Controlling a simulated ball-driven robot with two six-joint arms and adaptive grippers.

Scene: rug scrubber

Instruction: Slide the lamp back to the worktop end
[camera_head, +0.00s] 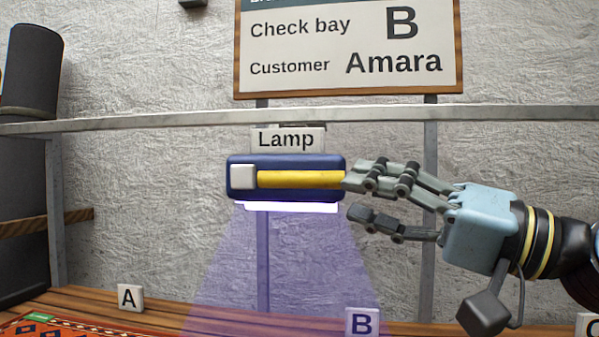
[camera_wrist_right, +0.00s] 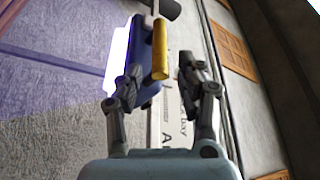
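The lamp (camera_head: 290,160) is a blue housing with a yellow bar handle (camera_head: 300,179) and a white block at the handle's left end. It hangs below the rail (camera_head: 180,119), under a "Lamp" label, and casts a purple beam down toward marker B. My right gripper (camera_head: 356,198) is open at the lamp's right end; its upper finger overlaps the handle's right tip in the head view. In the right wrist view the lamp (camera_wrist_right: 141,60) and yellow handle (camera_wrist_right: 160,50) show between and beyond the spread fingers (camera_wrist_right: 160,74). I cannot tell whether they touch. My left gripper is out of view.
Marker A (camera_head: 130,297) stands on the wooden worktop (camera_head: 230,319) at left, marker B (camera_head: 361,322) in the beam, and marker C (camera_head: 588,327) at right. A patterned rug (camera_head: 60,327) lies at left. A sign (camera_head: 345,45) stands above the rail. A dark roll (camera_head: 32,72) stands far left.

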